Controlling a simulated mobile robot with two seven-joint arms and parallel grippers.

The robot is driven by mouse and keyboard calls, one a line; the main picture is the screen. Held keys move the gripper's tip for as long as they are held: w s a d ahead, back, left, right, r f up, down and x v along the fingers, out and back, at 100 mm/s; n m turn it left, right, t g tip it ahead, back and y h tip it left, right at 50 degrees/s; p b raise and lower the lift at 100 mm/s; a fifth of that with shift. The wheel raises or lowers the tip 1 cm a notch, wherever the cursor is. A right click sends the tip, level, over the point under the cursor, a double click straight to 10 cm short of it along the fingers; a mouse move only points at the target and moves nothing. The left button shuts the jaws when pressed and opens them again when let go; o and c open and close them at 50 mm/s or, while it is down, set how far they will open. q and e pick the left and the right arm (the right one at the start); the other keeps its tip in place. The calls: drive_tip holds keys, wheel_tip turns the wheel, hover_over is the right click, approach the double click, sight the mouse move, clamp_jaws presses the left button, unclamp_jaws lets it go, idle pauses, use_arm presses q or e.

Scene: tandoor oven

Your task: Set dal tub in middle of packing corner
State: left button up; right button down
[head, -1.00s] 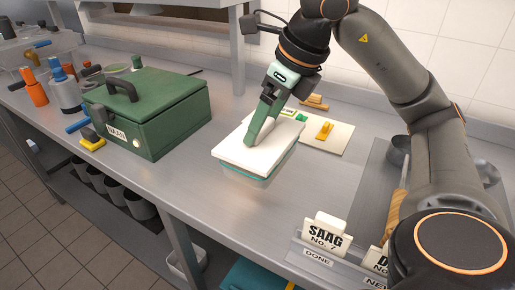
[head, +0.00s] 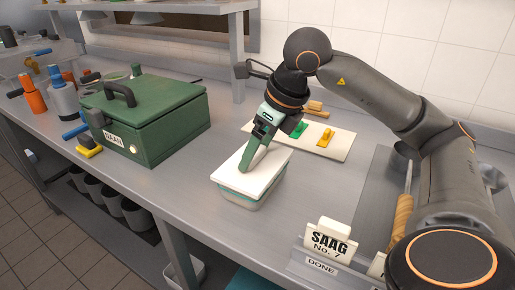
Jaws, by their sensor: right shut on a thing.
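The dal tub, a clear tub with a teal tint (head: 245,199) and a white lid (head: 270,172), is near the middle of the steel counter, towards its front edge. My right gripper (head: 247,168) reaches down from above and is shut on the tub at its lid. The tub looks about level; I cannot tell whether its base touches the counter. No marking names a packing corner. A pale board (head: 328,145) with a green piece and a yellow piece lies behind the tub. My left gripper is not in view.
A green NAAN box (head: 165,130) with a black handle stands to the left. Squeeze bottles (head: 62,95) are at far left. The counter between tub and card is bare.

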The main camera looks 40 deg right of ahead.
unclamp_jaws()
drive_tip(key=shift+f, duration=0.15)
drive_tip(key=shift+s+r, duration=0.1)
drive_tip(key=shift+r, duration=0.5)
drive_tip(key=p+v, duration=0.3)
drive_tip(key=v, duration=0.8)
drive_tip(key=shift+s+p, duration=0.2)
drive_tip(key=shift+p, duration=0.15)
